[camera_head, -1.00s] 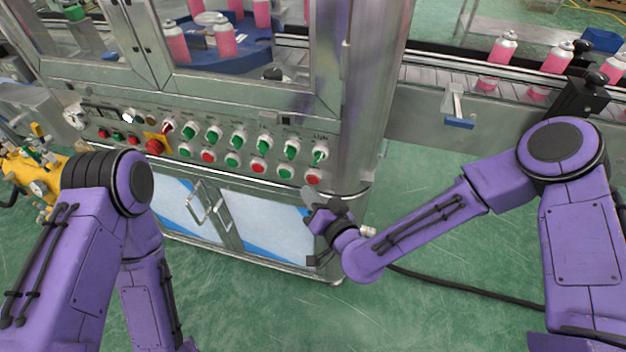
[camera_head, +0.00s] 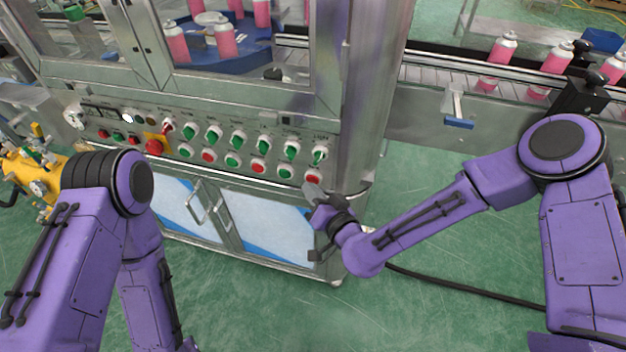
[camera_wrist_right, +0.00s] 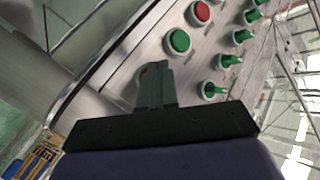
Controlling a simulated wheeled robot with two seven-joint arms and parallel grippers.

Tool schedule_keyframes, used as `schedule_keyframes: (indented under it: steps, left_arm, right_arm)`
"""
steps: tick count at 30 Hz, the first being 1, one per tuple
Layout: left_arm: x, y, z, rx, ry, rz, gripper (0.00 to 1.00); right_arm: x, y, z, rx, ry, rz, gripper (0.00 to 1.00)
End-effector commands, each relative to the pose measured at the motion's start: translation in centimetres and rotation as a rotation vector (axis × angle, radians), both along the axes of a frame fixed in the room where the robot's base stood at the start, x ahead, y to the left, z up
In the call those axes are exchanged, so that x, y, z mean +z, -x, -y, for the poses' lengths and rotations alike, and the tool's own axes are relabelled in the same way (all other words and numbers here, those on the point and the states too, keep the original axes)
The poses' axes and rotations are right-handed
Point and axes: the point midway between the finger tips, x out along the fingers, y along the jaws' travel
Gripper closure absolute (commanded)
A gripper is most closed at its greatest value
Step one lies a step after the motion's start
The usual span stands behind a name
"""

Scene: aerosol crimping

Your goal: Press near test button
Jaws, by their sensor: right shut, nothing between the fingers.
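The machine's control panel has a lower row of red and green push buttons. The rightmost is a red button (camera_head: 313,175); left of it are a green button (camera_head: 285,172) and another red button (camera_head: 258,165). My right gripper (camera_head: 312,188) is shut and empty, its tips just below the rightmost red button. In the right wrist view, the shut fingers (camera_wrist_right: 155,68) cover most of that red button, whose edge (camera_wrist_right: 143,73) shows beside them. I cannot tell whether they touch. The green button (camera_wrist_right: 179,41) there is uncovered. My left gripper is out of view.
Green rotary switches (camera_head: 238,138) sit in a row above the buttons. A red emergency stop (camera_head: 154,147) on a yellow plate is further left. Cabinet doors with handles (camera_head: 222,212) are below. A conveyor (camera_head: 430,78) with pink cans runs at right. A black cable (camera_head: 460,288) lies on the green floor.

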Motion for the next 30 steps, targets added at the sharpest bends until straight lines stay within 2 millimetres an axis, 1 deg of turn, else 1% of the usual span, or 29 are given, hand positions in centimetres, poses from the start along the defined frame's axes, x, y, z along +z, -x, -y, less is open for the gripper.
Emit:
schedule_keyframes:
  steps: [12,20,23,30]
  left_arm:
    - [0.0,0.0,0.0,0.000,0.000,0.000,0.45]
    - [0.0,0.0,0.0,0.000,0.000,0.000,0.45]
    - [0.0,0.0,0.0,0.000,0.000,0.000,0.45]
    - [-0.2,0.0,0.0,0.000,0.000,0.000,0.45]
  right_arm:
    - [0.0,-0.5,0.2,0.000,0.001,0.001,1.00]
    - [0.0,-0.5,0.2,-0.001,-0.001,0.002,1.00]
    - [0.0,-0.4,0.1,-0.001,0.000,0.001,1.00]
    - [0.0,0.8,-0.3,-0.001,-0.001,0.000,1.00]
